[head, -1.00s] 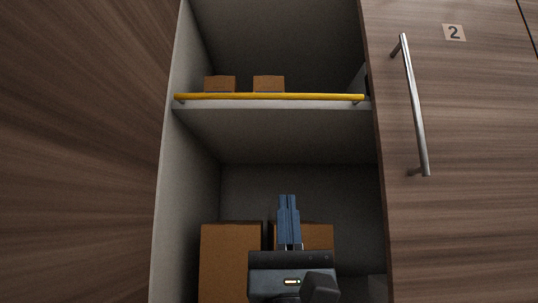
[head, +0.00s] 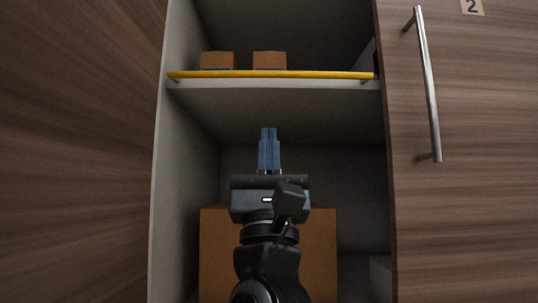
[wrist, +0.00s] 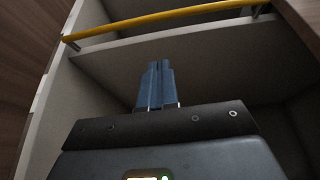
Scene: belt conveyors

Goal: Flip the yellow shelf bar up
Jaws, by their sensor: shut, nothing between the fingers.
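The yellow shelf bar (head: 270,74) runs across the front edge of the upper shelf, held by small brackets at its ends. It also shows in the wrist view (wrist: 170,19), above my gripper. My gripper (head: 269,131) is in front of the cabinet, below the shelf and the bar, with its blue fingers pointing up. The fingers are together and empty. In the wrist view the gripper tips (wrist: 159,64) appear below the shelf edge, apart from the bar.
Two small boxes (head: 218,61) (head: 270,60) sit on the shelf behind the bar. A wooden door with a metal handle (head: 428,85) is at right; a wood panel (head: 75,140) is at left.

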